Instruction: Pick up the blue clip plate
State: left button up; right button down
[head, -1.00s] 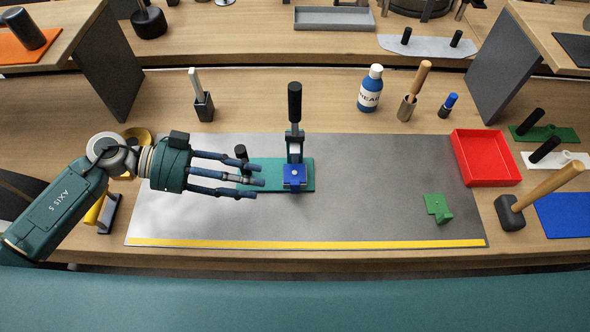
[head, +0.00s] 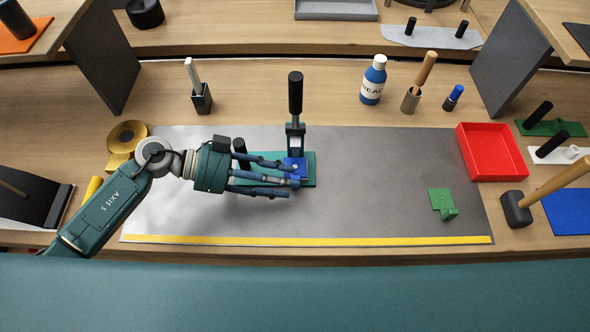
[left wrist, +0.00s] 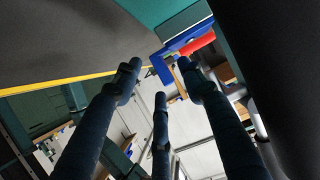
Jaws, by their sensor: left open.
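The blue clip plate (head: 290,161) sits on the teal base (head: 311,170) of a clamp fixture with an upright black handle (head: 295,92). My left gripper (head: 291,179) is open and comes in from the left. Its fingers reach over the base, with the fingertips at the plate and partly hiding it in the head view. In the left wrist view the plate shows as a blue edge (left wrist: 186,36) just beyond the spread fingertips (left wrist: 160,74). I cannot tell whether any finger touches it. My right gripper is not in view.
The fixture stands on a grey mat (head: 390,190) with a yellow front strip (head: 300,240). A green bracket (head: 441,203) lies to the right, near a red tray (head: 490,152) and a mallet (head: 517,208). A bottle (head: 373,82) stands behind. The mat between fixture and bracket is clear.

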pick_arm(q)
jog(key=x, duration=0.3)
jog(key=shift+d, duration=0.25)
jog(key=shift+a, duration=0.1)
jog(key=shift+c, duration=0.5)
grip_shut()
jog(key=shift+r, duration=0.15)
